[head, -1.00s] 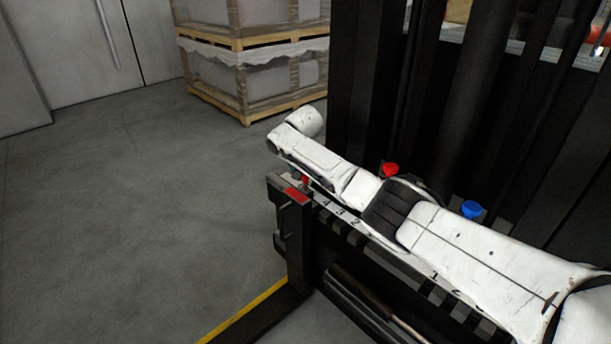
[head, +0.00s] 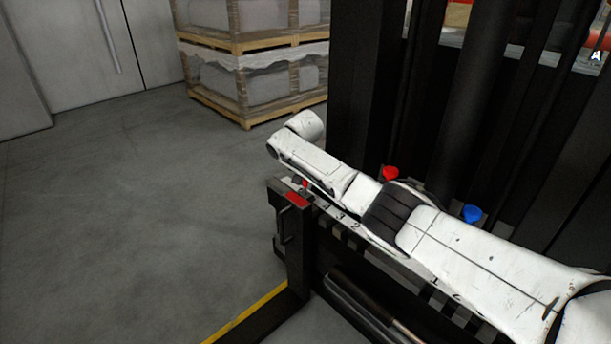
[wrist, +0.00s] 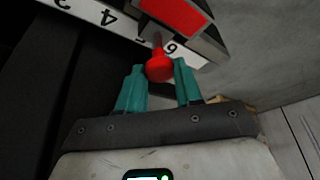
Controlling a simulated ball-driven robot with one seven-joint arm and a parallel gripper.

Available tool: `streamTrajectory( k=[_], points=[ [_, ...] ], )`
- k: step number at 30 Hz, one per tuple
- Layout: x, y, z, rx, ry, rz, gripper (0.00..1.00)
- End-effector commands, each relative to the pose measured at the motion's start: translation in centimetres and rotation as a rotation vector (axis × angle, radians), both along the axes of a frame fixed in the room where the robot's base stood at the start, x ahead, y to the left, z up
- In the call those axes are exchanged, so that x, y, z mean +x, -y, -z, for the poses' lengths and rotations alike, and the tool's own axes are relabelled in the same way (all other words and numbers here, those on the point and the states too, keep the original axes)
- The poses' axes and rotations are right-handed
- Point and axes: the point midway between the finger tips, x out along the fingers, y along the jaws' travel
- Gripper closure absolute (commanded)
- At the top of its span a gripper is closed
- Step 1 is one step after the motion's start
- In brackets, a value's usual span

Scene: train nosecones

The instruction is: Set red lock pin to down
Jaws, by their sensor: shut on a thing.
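The red lock pin shows as a round red knob on a short stem in the wrist view (wrist: 158,69). Its stem meets the numbered rail beside a red-topped block. In the head view a small red part of it (head: 305,184) shows below the end of my arm. My gripper (wrist: 160,66) has two teal fingers, one on each side of the knob, and is shut on it. In the head view the fingers are mostly hidden by my white arm.
The red-topped end post (head: 297,200) stands by the pin. Another red knob (head: 390,173) and a blue knob (head: 472,213) sit behind my arm, near dark upright columns. Wrapped pallets (head: 255,75) stand at the back. The grey floor at left is clear.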

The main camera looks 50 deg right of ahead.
Motion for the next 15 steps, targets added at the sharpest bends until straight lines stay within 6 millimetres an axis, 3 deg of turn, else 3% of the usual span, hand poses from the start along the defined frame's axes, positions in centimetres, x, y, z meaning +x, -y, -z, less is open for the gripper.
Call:
streamTrajectory(
  k=[8,15],
  points=[
    [0.0,0.0,0.3,0.001,-0.001,0.000,1.00],
    [0.0,-0.1,3.5,0.002,-0.002,0.000,1.00]
  ],
)
